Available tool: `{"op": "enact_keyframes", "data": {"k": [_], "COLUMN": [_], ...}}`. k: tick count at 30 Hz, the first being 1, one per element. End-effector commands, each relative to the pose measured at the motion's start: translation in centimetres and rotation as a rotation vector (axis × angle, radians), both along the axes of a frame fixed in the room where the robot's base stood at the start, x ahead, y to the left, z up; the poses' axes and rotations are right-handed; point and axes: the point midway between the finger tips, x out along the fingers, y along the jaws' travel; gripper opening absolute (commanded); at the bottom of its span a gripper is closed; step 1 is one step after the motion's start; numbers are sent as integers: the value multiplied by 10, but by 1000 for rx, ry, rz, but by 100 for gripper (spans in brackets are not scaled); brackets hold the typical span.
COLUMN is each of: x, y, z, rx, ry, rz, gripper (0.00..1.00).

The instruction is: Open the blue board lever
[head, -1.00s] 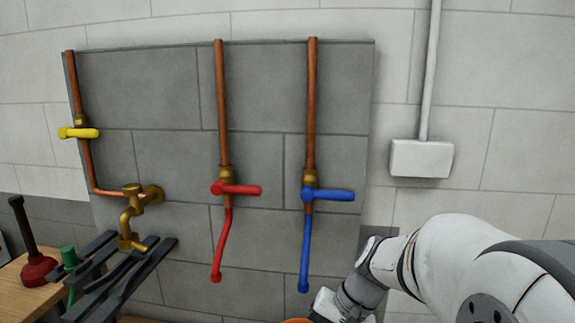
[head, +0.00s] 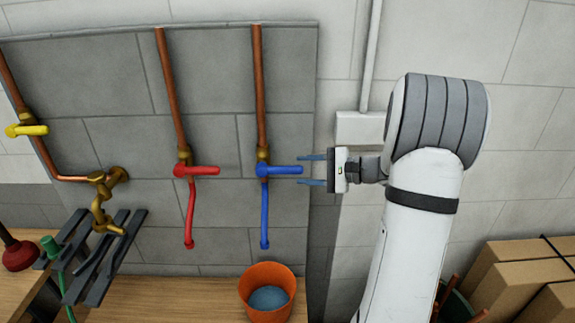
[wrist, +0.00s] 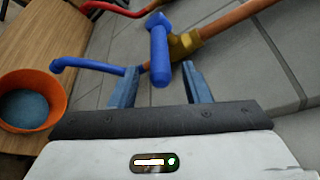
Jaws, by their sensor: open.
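The blue lever (head: 280,170) sits on a brass valve on the right copper pipe of the grey board and points level to the right, across the pipe. A blue hose (head: 264,215) hangs below it. My gripper (head: 313,170) is open and empty, just to the right of the lever's free end, with one finger above and one below its height. In the wrist view the blue lever (wrist: 159,55) shows between my two fingers (wrist: 160,88), its end close to the gap.
A red lever (head: 200,170) is to the left and a yellow lever (head: 27,130) farther left. An orange bucket (head: 267,309) holding something blue stands on the wooden bench below. Cardboard boxes (head: 515,280) are at lower right. A white wall box (head: 360,126) is behind my wrist.

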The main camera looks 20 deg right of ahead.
Motion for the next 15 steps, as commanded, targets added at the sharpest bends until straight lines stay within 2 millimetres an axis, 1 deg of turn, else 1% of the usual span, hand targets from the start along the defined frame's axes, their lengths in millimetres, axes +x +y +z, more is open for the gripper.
{"op": "enact_keyframes", "data": {"k": [1,6,9,15], "x": [5,21,28,32], "y": [9,30,38,44], "z": [0,-6,-9,-11], "rx": [2,0,-1,-1], "ry": [3,3,3,2], "rz": [4,4,4,2], "gripper": [43,43,43,43]}}
